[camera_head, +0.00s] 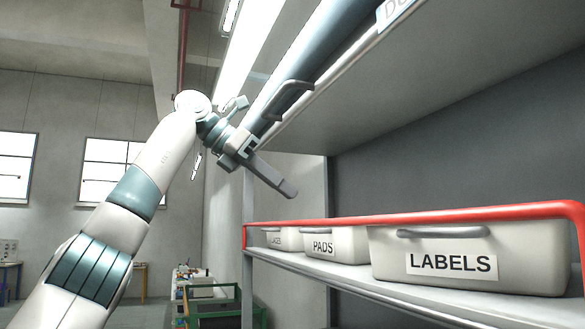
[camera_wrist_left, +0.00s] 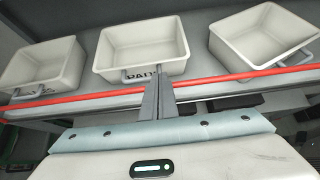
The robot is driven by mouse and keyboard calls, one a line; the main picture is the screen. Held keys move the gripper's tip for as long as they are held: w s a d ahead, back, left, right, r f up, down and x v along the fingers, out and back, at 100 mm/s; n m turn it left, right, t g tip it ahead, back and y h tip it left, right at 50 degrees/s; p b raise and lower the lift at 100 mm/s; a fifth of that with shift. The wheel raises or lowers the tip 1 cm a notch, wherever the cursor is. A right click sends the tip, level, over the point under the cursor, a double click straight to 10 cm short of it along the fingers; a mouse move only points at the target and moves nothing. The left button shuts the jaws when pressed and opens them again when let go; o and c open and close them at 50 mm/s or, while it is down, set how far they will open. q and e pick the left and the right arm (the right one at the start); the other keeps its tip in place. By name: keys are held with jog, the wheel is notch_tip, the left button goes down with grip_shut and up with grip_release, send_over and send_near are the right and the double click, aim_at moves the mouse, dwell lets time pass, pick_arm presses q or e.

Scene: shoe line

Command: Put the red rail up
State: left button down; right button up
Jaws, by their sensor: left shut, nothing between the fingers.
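The red rail (camera_head: 400,218) runs along the front of the shelf in the head view, across the upper part of the bins, with its ends bent down. In the left wrist view the red rail (camera_wrist_left: 80,98) crosses the picture in front of the bins. My left gripper (camera_head: 288,190) is shut and empty, above the rail near its far left end in the head view. Its closed fingers (camera_wrist_left: 160,75) overlap the rail in the left wrist view; I cannot tell whether they touch it. My right gripper is not in view.
White bins stand on the shelf (camera_head: 330,268) behind the rail: one marked LABELS (camera_head: 500,265), one marked PADS (camera_head: 340,247) and a farther one (camera_head: 277,237). A blue-grey panel with a dark handle (camera_head: 287,97) hangs above, close to my left wrist.

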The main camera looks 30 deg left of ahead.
pick_arm(q)
jog(key=r, duration=0.1)
jog(key=w+r, duration=0.1)
jog(key=r, duration=0.1)
jog(key=d+r, duration=0.1)
jog(key=shift+w+r, duration=0.15)
jog(key=shift+w, duration=0.1)
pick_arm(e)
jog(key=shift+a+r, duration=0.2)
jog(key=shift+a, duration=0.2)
pick_arm(q)
jog(key=shift+a, duration=0.15)
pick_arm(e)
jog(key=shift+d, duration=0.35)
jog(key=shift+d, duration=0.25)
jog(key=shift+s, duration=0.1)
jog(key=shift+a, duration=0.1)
